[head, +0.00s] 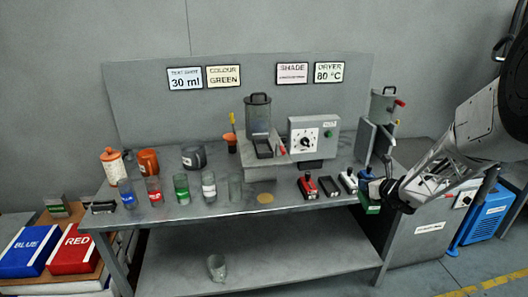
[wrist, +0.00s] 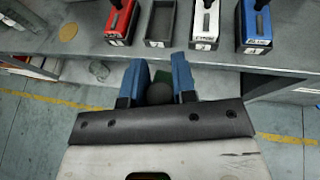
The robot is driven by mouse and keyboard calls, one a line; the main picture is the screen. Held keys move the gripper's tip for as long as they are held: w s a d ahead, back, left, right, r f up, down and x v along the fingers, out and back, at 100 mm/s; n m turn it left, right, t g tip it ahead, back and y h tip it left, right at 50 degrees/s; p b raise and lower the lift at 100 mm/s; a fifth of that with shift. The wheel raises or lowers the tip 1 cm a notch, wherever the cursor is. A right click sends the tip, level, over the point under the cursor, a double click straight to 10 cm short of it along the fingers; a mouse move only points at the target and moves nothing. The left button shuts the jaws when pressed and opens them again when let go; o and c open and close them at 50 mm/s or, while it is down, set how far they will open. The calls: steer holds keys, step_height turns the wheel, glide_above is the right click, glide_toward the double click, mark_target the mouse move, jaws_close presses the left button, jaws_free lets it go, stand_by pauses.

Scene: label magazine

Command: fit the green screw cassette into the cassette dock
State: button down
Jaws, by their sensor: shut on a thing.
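The green cassette (head: 369,207) hangs under my gripper (head: 376,192), just off the table's front right edge. In the wrist view my gripper (wrist: 160,92) has its two blue fingers shut on a dark round knob (wrist: 159,94). Only a little green shows behind that knob, and the rest of the cassette is hidden. A dark, empty, tray-like slot (head: 263,148) slopes on the grey machine below the middle canister; it looks like the cassette dock. My gripper is well to its right and nearer the front.
A red cassette (head: 307,187), an empty dark tray (head: 328,187), a white cassette (head: 349,182) and a blue cassette (wrist: 254,27) stand in a row near the front edge. Several labelled jars (head: 181,189) stand left. A control box (head: 314,137) flanks the slot.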

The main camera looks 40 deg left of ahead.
steer(key=s+a+r+n+g+y, duration=0.1)
steer(key=s+a+r+n+g, duration=0.2)
steer(key=s+a, duration=0.6)
steer(key=s+a+r+n+g, duration=0.25)
steer(key=s+a+r, duration=0.3)
steer(key=a, duration=0.55)
steer(key=s+a+r+n+g+y, duration=0.1)
steer(key=s+a+r+n+g, duration=0.2)
steer(key=s+a, duration=0.6)
steer(key=w+a+r+m+t+h, duration=0.1)
steer(key=w+a+r+m+t, duration=0.2)
steer(key=w+r+m+t, duration=0.2)
steer(key=shift+w+r+m+t, duration=0.2)
steer(key=shift+w+m+t, duration=0.45)
steer(key=shift+m+t, duration=0.2)
steer(key=w+a+f, duration=0.1)
steer(key=w+a, duration=1)
steer(key=shift+a+f, duration=0.15)
steer(key=shift+f, duration=0.1)
steer(key=shift+w, duration=0.1)
